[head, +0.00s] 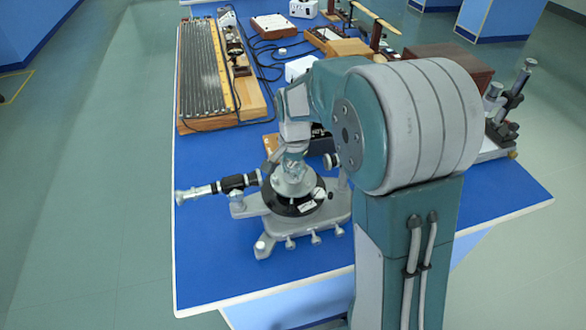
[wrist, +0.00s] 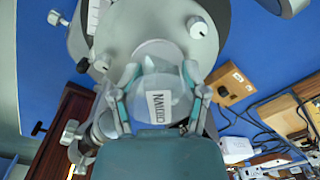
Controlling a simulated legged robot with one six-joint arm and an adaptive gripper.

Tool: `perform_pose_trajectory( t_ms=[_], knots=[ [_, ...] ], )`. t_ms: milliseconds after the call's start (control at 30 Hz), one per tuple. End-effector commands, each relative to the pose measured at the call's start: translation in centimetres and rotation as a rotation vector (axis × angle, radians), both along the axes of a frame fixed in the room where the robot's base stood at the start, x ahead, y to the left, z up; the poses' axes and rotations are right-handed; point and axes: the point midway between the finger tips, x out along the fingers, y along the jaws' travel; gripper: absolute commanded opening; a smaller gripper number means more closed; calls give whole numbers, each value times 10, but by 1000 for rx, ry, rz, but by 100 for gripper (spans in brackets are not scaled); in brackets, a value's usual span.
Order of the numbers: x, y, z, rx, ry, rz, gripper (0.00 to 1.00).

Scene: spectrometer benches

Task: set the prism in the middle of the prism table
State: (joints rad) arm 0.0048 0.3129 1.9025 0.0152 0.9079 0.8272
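The prism (wrist: 181,106) is a clear glassy block with a white lettered label, seen between my fingers in the wrist view. My gripper (wrist: 160,75) has one finger on each side of it, and the fingertips appear to press its sides. The prism table (wrist: 135,30) is the grey round plate with knobs behind the prism. In the head view my gripper (head: 292,166) points down over the prism table (head: 293,183) on the spectrometer, close above it. Whether the prism touches the plate cannot be told, and its lower side is hidden.
The spectrometer (head: 283,235) stands on the blue bench (head: 215,275), its black-and-silver telescope (head: 222,187) reaching left. A long wooden-framed apparatus (head: 205,75) lies behind. A wooden box (head: 450,65) and a metal stand (head: 505,105) are at the right. The bench front left is clear.

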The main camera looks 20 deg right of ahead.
Motion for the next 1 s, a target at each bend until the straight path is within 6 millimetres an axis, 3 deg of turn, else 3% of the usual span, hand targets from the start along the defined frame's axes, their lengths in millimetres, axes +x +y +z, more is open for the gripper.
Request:
perform_pose_trajectory(
  t_ms=[467,1000],
  knots=[
    [0,0,8,0,-1,0,68],
    [-1,-1,107,-1,-1,0,68]
  ],
)
